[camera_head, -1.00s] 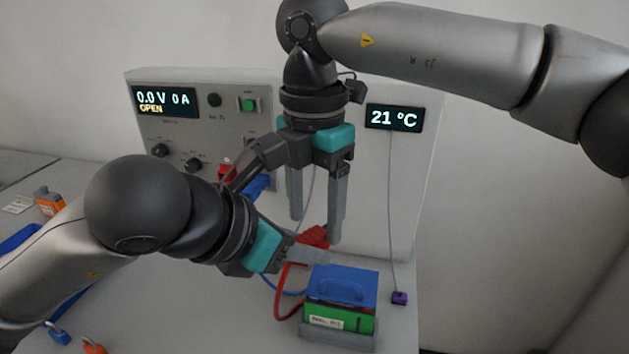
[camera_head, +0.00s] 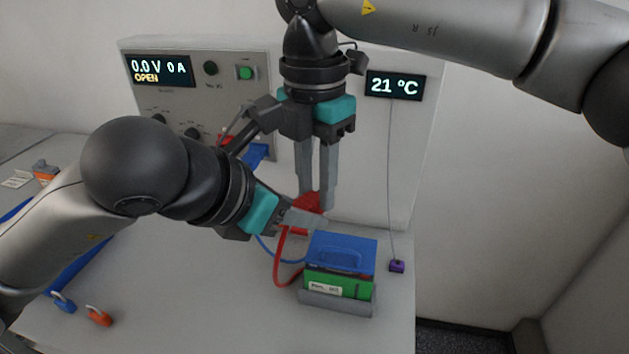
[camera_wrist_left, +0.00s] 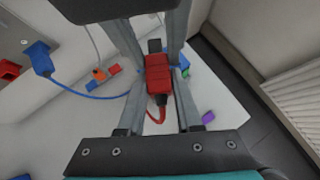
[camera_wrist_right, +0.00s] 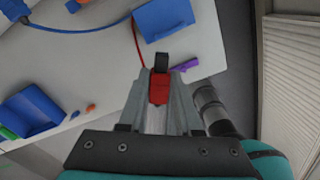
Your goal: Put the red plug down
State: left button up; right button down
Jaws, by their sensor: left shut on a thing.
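The red plug (camera_head: 307,202) is up off the bench, behind the battery in the head view, with a red cable hanging from it. My left gripper (camera_head: 312,216) is shut on it. In the left wrist view the red plug (camera_wrist_left: 158,78) sits between my left fingers, its dark end pointing away. My right gripper (camera_head: 317,207) points down with its fingers on either side of the same plug. In the right wrist view the red plug (camera_wrist_right: 159,88) lies between the right fingertips; I cannot tell whether they press on it.
A green battery with a blue top (camera_head: 341,262) stands in a grey holder (camera_head: 334,302) just below the grippers. The cycler panel (camera_head: 225,105) stands behind, with a blue plug (camera_head: 257,154) at it.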

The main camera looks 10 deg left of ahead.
pick_arm(q)
jog(key=o, duration=0.9)
jog(key=shift+s+d, duration=0.35)
jog(key=shift+d, duration=0.1)
jog(key=shift+o, duration=1)
jog(key=shift+a, duration=0.1)
jog(key=shift+w, duration=0.1)
jog(key=shift+a, duration=0.1)
